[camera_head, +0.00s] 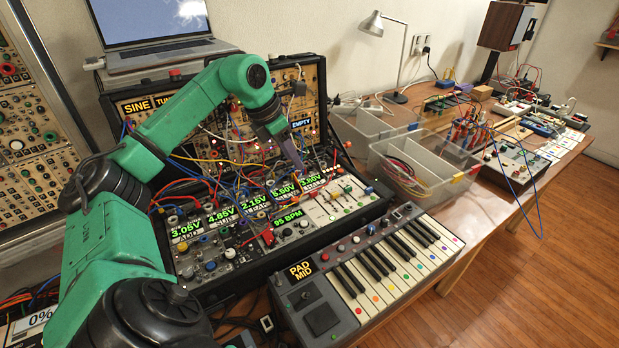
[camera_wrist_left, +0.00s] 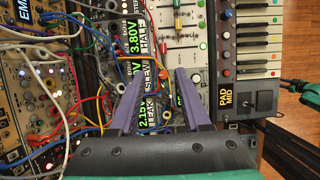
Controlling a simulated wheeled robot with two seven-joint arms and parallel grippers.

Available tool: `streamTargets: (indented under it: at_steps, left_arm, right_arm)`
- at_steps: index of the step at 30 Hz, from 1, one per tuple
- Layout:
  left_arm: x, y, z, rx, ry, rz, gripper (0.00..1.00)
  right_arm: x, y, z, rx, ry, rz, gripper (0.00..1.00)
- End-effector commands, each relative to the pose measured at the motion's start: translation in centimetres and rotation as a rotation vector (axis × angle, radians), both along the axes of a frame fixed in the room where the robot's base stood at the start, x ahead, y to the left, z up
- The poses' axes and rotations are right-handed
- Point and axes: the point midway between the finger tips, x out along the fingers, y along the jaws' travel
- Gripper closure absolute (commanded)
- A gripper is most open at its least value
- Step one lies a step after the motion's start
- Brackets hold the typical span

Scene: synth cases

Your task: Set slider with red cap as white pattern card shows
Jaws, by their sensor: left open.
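My left gripper (camera_head: 292,152) reaches in over the synthesizer case, its purple fingers pointing down towards the lower modules. In the left wrist view the left gripper (camera_wrist_left: 160,75) is open with nothing between its fingers. A pale slider panel (camera_head: 345,207) with small coloured caps lies to the right of the gripper. I cannot make out the white pattern card for certain.
Patch cables (camera_head: 215,160) crowd the modules left of the slider panel. A keyboard (camera_head: 375,265) stands in front of the case. Clear plastic bins (camera_head: 425,172) stand to the right, and a laptop (camera_head: 155,45) is behind. The floor at right is clear.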

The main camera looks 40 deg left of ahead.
Motion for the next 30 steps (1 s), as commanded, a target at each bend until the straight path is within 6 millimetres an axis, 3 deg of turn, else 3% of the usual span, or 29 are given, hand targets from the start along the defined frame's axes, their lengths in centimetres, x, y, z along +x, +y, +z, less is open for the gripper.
streamTargets:
  at_steps: [15, 19, 26, 30]
  left_arm:
    - [4.5, -1.5, -11.2, -0.004, -0.001, -0.001, 0.53]
    - [4.8, -1.6, -12.4, -0.002, 0.001, 0.000, 0.53]
    - [4.9, -1.6, -12.6, -0.001, 0.000, 0.000, 0.53]
    - [4.9, -1.6, -12.6, -0.001, 0.000, 0.000, 1.00]
  right_arm:
    - [0.0, 0.0, 1.0, 0.000, 0.000, 0.000, 0.50]
    - [0.0, 0.0, 1.1, 0.000, 0.000, 0.000, 0.50]
    - [0.0, 0.0, 1.1, 0.000, 0.000, 0.000, 0.50]
    - [0.0, 0.0, 1.1, 0.000, 0.000, -0.001, 0.50]
